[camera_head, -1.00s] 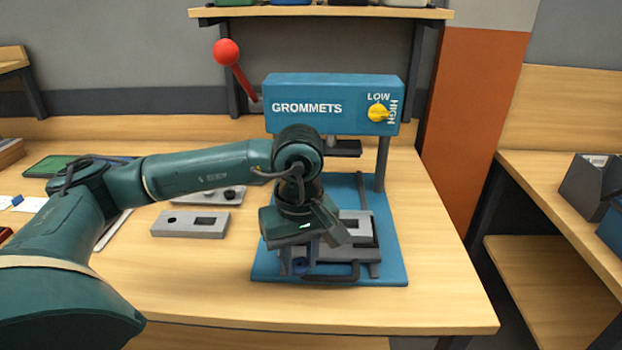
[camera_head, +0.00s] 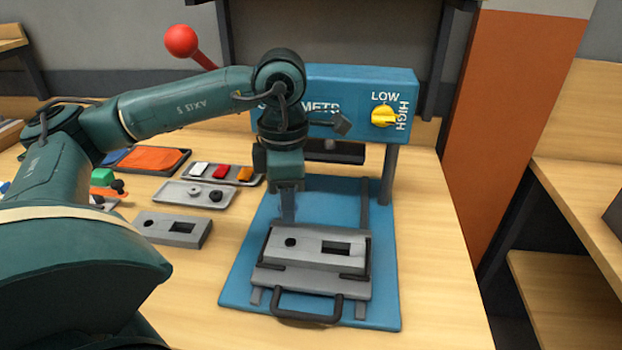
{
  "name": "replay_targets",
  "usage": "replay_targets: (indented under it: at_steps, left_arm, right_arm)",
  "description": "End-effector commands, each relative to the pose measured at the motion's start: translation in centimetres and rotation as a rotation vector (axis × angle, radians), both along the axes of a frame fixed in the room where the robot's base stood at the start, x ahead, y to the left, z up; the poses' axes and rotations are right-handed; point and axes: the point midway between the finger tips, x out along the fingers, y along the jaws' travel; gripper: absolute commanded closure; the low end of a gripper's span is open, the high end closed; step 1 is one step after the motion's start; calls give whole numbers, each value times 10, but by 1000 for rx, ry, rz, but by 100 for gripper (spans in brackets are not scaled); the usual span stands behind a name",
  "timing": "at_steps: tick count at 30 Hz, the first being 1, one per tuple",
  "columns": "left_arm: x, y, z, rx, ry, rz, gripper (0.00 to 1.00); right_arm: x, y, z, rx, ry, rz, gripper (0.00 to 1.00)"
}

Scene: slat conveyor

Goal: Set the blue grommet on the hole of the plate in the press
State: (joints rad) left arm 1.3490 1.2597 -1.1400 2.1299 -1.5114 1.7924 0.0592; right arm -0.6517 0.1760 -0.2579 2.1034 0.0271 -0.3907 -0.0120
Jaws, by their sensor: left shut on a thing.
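The press has a blue base (camera_head: 245,270) and a blue head with a yellow LOW/HIGH knob (camera_head: 383,116). The grey plate (camera_head: 315,258) lies flat in its sliding holder. It has a dark round hole (camera_head: 290,242) at left and a rectangular slot at right; nothing blue shows on the hole. My left gripper (camera_head: 288,214) points down just behind the plate's left part, apart from it. It is shut on the blue grommet, which is small and hard to make out against the blue base. My right gripper is not in view.
The holder's dark handle (camera_head: 306,306) faces front. A red-balled lever (camera_head: 181,40) stands at the press's left. The table's right side is clear.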

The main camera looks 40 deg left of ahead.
Motion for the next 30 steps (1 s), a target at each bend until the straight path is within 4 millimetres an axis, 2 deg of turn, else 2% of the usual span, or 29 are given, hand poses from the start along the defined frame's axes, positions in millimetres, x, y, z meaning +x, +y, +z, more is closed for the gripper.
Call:
replay_targets:
  at_steps: [5,12,21,30]
  left_arm:
    - [0,0,-4,0,0,-1,93]
    - [0,0,-20,0,0,-2,93]
    - [0,0,-40,1,-1,-2,93]
    - [0,0,-40,0,0,-2,93]
  right_arm:
    - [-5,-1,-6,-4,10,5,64]
    - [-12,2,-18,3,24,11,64]
    - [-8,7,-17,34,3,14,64]
    - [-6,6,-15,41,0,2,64]
